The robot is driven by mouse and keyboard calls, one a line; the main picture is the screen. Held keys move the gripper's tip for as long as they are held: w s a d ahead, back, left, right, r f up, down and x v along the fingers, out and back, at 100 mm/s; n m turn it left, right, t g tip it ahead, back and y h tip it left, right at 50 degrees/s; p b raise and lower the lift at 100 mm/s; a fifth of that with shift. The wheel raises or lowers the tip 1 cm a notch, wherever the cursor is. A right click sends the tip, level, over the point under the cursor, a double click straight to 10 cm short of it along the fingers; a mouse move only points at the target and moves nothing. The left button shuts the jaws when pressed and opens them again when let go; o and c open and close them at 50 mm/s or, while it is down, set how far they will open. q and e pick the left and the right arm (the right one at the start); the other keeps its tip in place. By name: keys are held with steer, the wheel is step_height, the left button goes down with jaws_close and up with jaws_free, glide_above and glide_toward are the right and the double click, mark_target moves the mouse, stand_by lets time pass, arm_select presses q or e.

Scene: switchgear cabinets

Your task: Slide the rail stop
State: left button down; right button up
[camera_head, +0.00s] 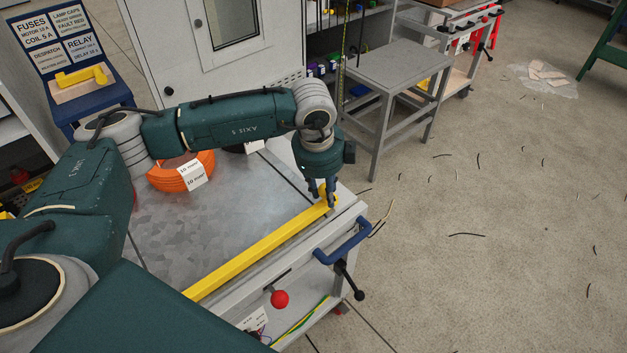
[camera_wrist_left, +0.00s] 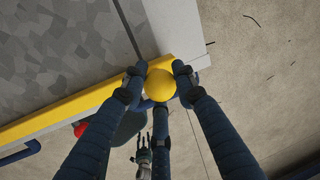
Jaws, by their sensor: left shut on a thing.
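A long yellow bar (camera_head: 262,249) lies along the edge of the metal-topped bench. Its far end has a round yellow knob, seen in the left wrist view (camera_wrist_left: 160,85). I take the yellow piece to be the rail stop, though no separate stop can be made out. My left gripper (camera_head: 327,200) points down at the bar's far end, shut on the knob, with fingers around its sides. In the left wrist view, a small dark gripper-like shape (camera_wrist_left: 144,152) shows low down. It may be my right gripper; its jaws are too small to judge.
On the bench top (camera_head: 190,235) lie an orange coil (camera_head: 172,176) and a white label. A blue handle (camera_head: 343,243) and a red ball knob (camera_head: 280,299) stick out at the bench side. A grey table (camera_head: 398,66) stands behind; the floor at right has scattered wire scraps.

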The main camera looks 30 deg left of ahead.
arm_select(q)
steer(key=shift+s+d, duration=0.15)
steer(key=shift+d, duration=0.35)
arm_select(e)
steer(key=shift+w+a, duration=0.1)
steer(key=shift+a, duration=0.25)
arm_select(q)
steer(key=c, duration=1.4)
jaws_free()
steer(key=shift+s+d, duration=0.1)
steer(key=shift+d, duration=0.05)
steer(key=shift+o, duration=0.2)
steer(key=shift+d, duration=0.1)
arm_select(e)
steer(key=shift+d, duration=0.55)
steer(key=shift+d, duration=0.1)
arm_select(q)
steer(key=shift+r, duration=0.1)
